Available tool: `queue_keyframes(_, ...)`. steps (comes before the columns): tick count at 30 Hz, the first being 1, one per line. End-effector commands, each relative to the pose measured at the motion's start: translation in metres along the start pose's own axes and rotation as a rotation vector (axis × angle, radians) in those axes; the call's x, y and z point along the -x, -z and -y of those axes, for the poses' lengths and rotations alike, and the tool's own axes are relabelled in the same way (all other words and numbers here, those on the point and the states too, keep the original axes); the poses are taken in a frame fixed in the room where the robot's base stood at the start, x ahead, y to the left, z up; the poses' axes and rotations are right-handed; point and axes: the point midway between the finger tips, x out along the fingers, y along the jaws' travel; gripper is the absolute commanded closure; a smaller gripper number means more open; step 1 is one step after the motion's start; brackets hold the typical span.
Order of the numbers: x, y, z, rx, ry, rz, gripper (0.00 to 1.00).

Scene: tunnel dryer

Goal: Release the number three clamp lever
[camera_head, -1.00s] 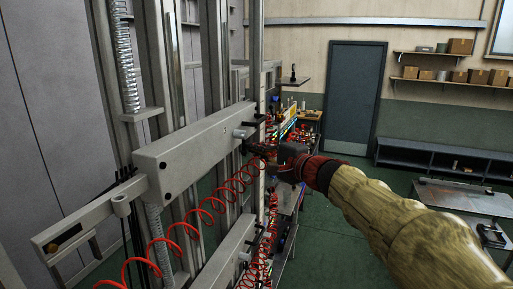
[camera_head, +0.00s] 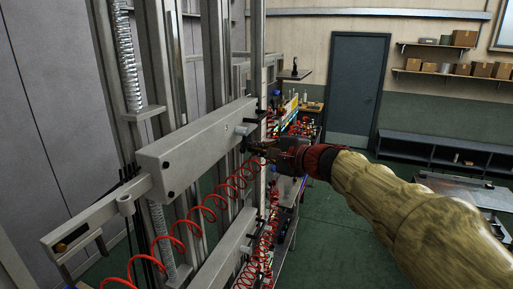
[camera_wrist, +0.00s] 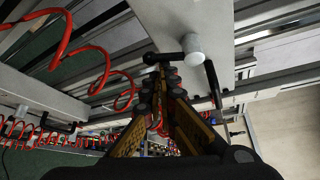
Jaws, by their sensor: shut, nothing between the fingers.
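My gripper (camera_wrist: 166,72) is shut and empty, its fingertips together beside a black clamp lever (camera_wrist: 160,58) on a pale round boss (camera_wrist: 192,48). The boss sticks out of a grey beam end (camera_wrist: 205,15). The fingertips are very close to the lever; I cannot tell whether they touch. In the head view, my gripper (camera_head: 252,147) is at the beam's right end, just below the boss (camera_head: 241,130), and hides part of the lever there. No lever number is readable.
The long grey beam (camera_head: 195,145) spans the frame's uprights. A red coiled hose (camera_head: 196,222) hangs below it, and also loops left of my gripper in the wrist view (camera_wrist: 65,45). A second beam (camera_head: 228,247) is lower down. Green floor (camera_head: 335,225) is open to the right.

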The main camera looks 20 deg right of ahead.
Motion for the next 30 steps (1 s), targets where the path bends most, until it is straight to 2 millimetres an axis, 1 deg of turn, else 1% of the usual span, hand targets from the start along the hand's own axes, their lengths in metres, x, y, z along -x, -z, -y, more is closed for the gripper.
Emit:
queue_keyframes(10, 0.003, -0.007, -0.002, 0.001, -0.001, 0.002, 1.00)
queue_keyframes(18, 0.007, -0.012, -0.002, -0.119, -0.073, 0.002, 1.00)
queue_keyframes(25, 0.010, -0.018, -0.001, -0.117, -0.069, 0.002, 1.00)
queue_keyframes(30, 0.012, -0.022, 0.001, -0.226, -0.136, 0.001, 1.00)
